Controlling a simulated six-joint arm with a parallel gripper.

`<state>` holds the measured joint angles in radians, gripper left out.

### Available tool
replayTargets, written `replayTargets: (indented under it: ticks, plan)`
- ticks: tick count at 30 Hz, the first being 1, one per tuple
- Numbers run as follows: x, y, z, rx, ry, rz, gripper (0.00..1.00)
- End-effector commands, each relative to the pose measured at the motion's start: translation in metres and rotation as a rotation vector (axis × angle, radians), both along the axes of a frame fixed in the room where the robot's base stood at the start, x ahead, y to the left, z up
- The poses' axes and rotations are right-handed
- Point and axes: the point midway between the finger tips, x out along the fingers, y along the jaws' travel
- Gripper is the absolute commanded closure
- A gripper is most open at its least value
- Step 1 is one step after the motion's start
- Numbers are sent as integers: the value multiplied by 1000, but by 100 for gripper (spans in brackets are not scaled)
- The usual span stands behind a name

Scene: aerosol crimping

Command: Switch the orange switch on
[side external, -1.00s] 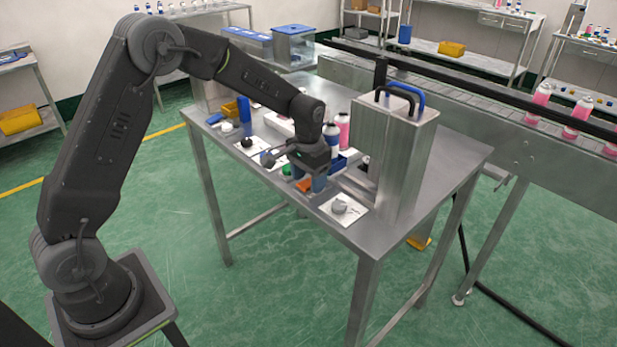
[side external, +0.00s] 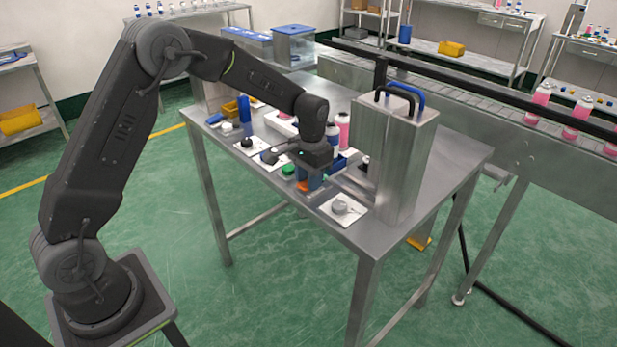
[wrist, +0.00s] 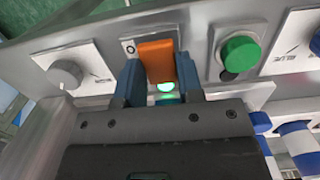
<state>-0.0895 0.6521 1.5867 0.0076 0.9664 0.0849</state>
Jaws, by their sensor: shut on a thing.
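The orange switch (wrist: 157,62) is on the metal panel between my two blue fingers in the wrist view. A white plate with an "O" mark shows beside it. A bright green glow (wrist: 165,88) shows at the switch's near end. My gripper (wrist: 159,78) is shut on the switch, one finger on each side. In the side external view my gripper (side external: 308,182) points down at the table's front edge, and a bit of the orange switch (side external: 302,188) shows beside the fingers. The rest of it is hidden there.
A green button (wrist: 240,52) sits right of the switch, and a grey knob (wrist: 66,74) on a white plate sits left. A blue knob (wrist: 317,43) is at the far right. A tall metal box (side external: 385,155) stands close beside my gripper.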

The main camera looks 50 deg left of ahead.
Motion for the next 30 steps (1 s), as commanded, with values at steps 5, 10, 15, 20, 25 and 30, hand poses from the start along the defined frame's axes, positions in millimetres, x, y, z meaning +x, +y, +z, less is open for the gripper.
replayTargets:
  ticks: [5, 10, 15, 20, 25, 30]
  plan:
    - [1, 0, 0, 0, 33, 0, 90]
    - [1, 0, 0, 0, 32, 0, 90]
    - [1, 0, 0, 0, 32, 0, 54]
    - [1, 0, 0, 0, 31, 0, 40]
    - [1, 0, 0, -1, 31, 0, 40]
    - [2, 0, 8, 0, 28, 0, 40]
